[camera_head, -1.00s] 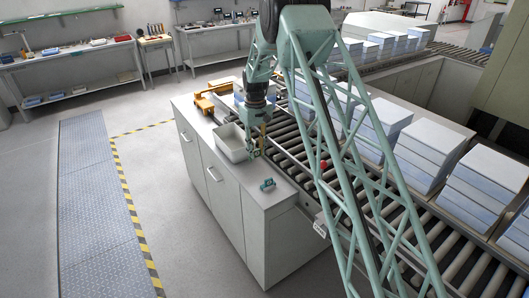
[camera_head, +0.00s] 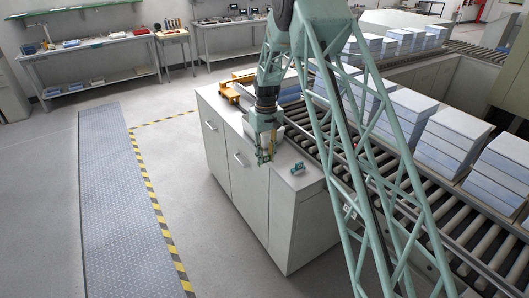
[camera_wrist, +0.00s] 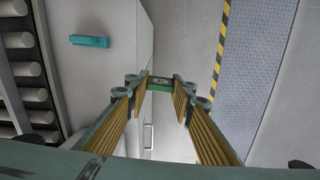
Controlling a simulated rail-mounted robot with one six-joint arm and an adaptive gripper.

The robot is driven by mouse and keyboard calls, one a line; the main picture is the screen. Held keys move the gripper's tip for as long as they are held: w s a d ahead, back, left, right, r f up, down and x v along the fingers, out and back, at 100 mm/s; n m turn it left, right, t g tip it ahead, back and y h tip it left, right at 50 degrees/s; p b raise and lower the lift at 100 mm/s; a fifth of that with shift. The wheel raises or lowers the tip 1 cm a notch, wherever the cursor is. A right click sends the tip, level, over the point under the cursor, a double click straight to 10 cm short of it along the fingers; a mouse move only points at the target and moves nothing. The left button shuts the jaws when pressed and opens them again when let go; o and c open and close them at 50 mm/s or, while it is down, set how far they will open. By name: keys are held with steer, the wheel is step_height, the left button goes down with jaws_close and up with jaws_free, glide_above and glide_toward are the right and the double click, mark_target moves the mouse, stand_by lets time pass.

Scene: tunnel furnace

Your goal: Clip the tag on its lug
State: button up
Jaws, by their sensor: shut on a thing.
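The tag (camera_wrist: 161,84), a small green piece with a pale mark, is between the tips of my gripper (camera_wrist: 160,88). The gripper's ribbed yellow pads are shut on it. In the head view my gripper (camera_head: 264,156) points down at the front edge of the cabinet, to the left of the lug; the tag is too small to make out there. The lug (camera_head: 297,169), a small teal bracket, stands on the cabinet top near its right end. In the wrist view the lug (camera_wrist: 89,41) lies up and left of the tag, apart from it.
A white bin (camera_head: 247,128) on the cabinet (camera_head: 283,212) is mostly hidden behind my gripper. A yellow fixture (camera_head: 229,92) stands farther back. Roller conveyors (camera_head: 325,157) with stacked blue-white blocks run along the right. The floor in front is clear.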

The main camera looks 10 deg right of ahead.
steer(key=s+f+m+b, duration=0.1)
steer(key=s+f+b, duration=0.4)
steer(key=s, duration=0.6)
steer(key=s+f+m+b, duration=0.1)
steer(key=s+f+b, duration=0.5)
steer(key=s, duration=0.5)
steer(key=shift+a+f+m, duration=0.15)
steer(key=shift+f+m, duration=0.25)
steer(key=shift+f, duration=0.6)
steer(key=shift+d, duration=0.2)
